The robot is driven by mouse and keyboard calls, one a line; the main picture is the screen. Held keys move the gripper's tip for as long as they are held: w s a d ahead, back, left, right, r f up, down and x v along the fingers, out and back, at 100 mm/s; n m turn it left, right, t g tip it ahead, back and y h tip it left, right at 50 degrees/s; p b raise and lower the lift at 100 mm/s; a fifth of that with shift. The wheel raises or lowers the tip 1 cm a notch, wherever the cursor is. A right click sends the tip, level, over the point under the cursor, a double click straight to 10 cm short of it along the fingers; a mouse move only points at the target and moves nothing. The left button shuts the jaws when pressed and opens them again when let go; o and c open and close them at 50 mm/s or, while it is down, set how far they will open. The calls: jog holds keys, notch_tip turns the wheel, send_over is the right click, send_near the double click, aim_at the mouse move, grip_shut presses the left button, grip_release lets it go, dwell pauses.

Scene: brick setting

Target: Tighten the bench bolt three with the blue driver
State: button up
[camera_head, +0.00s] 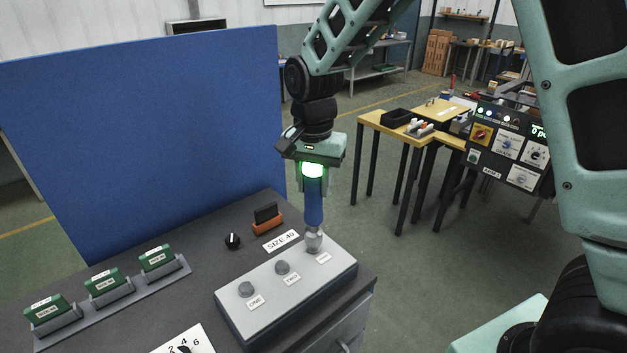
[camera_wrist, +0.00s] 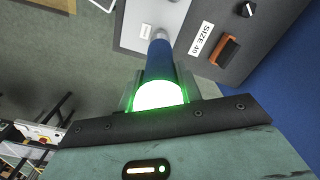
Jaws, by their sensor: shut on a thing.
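My gripper (camera_head: 313,178) is shut on the blue driver (camera_head: 314,206) and holds it upright, pointing down. The driver's metal end (camera_head: 313,241) is at bolt three on the grey bolt block (camera_head: 262,318), just behind the third label. The bolt itself is hidden by the driver's end, and I cannot tell how far it is seated. Bolt one (camera_head: 246,289) and bolt two (camera_head: 282,267) stand uncovered to the left. In the wrist view the blue driver (camera_wrist: 159,62) runs from my gripper (camera_wrist: 160,88) to the block.
The block is on a dark bench (camera_head: 205,254). A "SIZE 40" label (camera_head: 281,240), a black knob (camera_head: 232,241) and an orange-and-black part (camera_head: 267,219) are behind it. Several green boxes (camera_head: 107,284) stand in a rack at left. A blue panel (camera_head: 150,140) rises behind.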

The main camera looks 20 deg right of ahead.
jog(key=shift+f+b, duration=0.8)
jog(key=shift+f, duration=0.65)
dwell(1.4)
jog(key=shift+r+p, duration=2.9)
jog(key=shift+r, duration=0.7)
jog(key=shift+d+f, duration=0.1)
